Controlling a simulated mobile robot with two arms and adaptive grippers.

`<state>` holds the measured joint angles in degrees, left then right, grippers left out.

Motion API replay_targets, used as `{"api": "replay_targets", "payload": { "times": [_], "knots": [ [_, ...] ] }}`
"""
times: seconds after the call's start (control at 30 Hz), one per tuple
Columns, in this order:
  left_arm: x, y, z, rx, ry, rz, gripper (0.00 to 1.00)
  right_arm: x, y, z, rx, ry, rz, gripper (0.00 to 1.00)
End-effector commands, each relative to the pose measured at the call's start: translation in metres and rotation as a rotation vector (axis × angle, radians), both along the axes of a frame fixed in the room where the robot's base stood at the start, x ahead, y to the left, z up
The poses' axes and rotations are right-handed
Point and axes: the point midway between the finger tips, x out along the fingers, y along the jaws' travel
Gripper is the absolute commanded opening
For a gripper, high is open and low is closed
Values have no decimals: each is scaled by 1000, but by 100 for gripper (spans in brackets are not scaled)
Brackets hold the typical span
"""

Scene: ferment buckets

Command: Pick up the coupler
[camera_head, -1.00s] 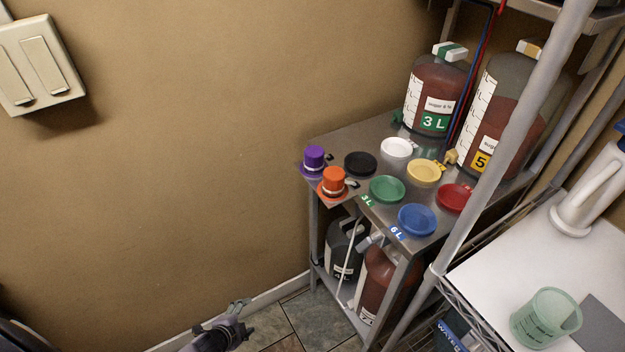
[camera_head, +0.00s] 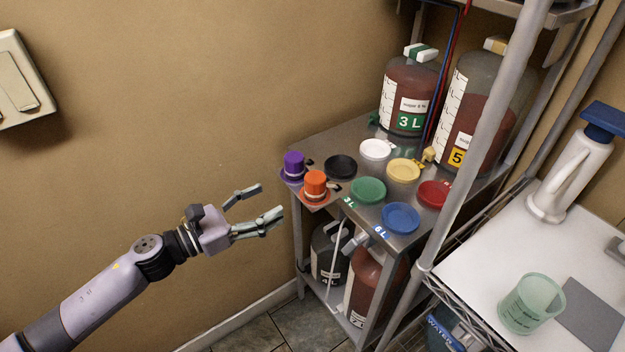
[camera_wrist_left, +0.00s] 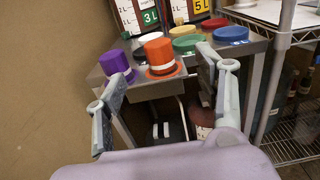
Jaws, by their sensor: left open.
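Two hat-shaped pieces stand at the near left corner of the metal table: a purple one (camera_head: 293,162) and an orange one with a pale band (camera_head: 315,184). I cannot tell for sure which piece is the coupler. The left wrist view also shows the purple piece (camera_wrist_left: 114,64) and the orange piece (camera_wrist_left: 159,56), the orange one between my fingers in the picture but beyond them. My left gripper (camera_head: 272,200) is open and empty, left of the table corner and apart from both pieces. It also shows in the left wrist view (camera_wrist_left: 160,78). My right gripper is not in view.
Several coloured lids, including a green one (camera_head: 368,190) and a blue one (camera_head: 401,218), lie on the metal table (camera_head: 336,208). Red-filled jugs (camera_head: 409,95) stand behind. A grey shelf post (camera_head: 478,140) rises at right. The space before the wall is free.

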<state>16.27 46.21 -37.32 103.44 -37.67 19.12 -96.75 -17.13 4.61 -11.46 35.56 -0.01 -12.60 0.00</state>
Motion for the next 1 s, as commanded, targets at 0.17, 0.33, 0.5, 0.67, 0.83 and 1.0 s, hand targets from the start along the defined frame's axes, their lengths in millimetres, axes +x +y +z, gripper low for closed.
{"api": "replay_targets", "payload": {
  "times": [0.17, 0.33, 0.5, 0.67, 0.83, 1.0],
  "knots": [
    [25, -33, 5, -4, 1, 1, 64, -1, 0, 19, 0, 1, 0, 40],
    [39, -52, 2, -3, 1, 2, 64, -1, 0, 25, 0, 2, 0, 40],
    [45, -60, 1, -3, 3, 2, 64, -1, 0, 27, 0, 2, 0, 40],
    [58, -72, 2, -5, 3, 3, 64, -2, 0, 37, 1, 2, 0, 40],
    [73, -90, 0, -5, 3, 2, 64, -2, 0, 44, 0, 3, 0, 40],
    [78, -96, -3, -2, 3, 3, 64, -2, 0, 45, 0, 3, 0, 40]
  ]
}}
